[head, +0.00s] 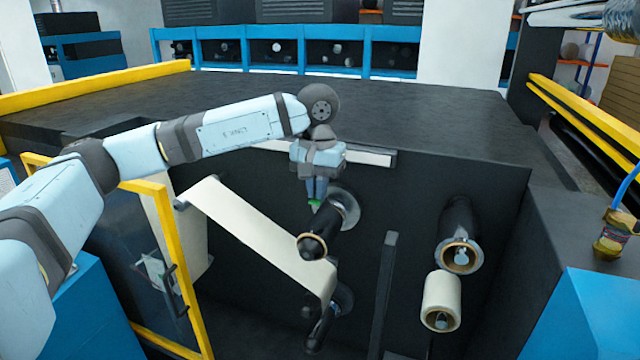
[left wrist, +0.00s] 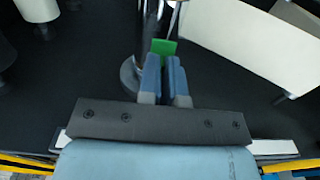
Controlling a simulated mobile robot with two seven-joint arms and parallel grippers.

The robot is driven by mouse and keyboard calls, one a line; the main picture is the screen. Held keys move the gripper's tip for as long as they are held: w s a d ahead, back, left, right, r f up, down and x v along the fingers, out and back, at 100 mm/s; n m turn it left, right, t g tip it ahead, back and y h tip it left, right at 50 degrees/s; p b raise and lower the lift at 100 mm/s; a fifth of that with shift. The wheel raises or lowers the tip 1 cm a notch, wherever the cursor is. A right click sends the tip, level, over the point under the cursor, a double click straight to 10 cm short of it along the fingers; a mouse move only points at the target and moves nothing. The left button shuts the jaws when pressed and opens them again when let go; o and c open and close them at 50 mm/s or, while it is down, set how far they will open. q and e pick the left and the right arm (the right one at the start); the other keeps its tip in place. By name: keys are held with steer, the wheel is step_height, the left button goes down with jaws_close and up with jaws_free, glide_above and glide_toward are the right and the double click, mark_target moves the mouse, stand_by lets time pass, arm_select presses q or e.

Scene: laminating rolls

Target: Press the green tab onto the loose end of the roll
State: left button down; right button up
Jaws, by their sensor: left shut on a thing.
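My left gripper (head: 316,196) is shut on the green tab (head: 314,203), with its fingers pointing down at the front of the machine. In the left wrist view the green tab (left wrist: 163,47) sticks out past the fingertips (left wrist: 166,75), close to a dark roller. That dark roller (head: 322,232) projects from the machine face just below the gripper; I cannot tell whether the tab touches it. A cream sheet (head: 255,238) slopes down from the left to a lower roller (head: 322,325). A cream roll (head: 441,300) sits at the lower right. My right gripper is out of view.
A dark roll with a brown core (head: 460,240) sits above the cream roll. A dark upright bar (head: 388,285) stands between the roller groups. A yellow-framed clear door (head: 172,265) stands at the left. The black machine top (head: 420,110) is clear beyond my arm.

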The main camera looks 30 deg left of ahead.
mark_target(318, 223)
arm_select(q)
step_height(318, 223, down, 2)
steer(key=shift+w+f+b, duration=0.1)
steer(key=shift+f+b, duration=0.15)
steer(key=shift+b, duration=0.25)
steer(key=shift+f+b, duration=0.45)
steer(key=shift+f, duration=1)
steer(key=shift+f, duration=0.1)
steer(key=shift+f+b, duration=0.35)
steer(key=shift+b, duration=0.15)
steer(key=c, duration=1.2)
jaws_free()
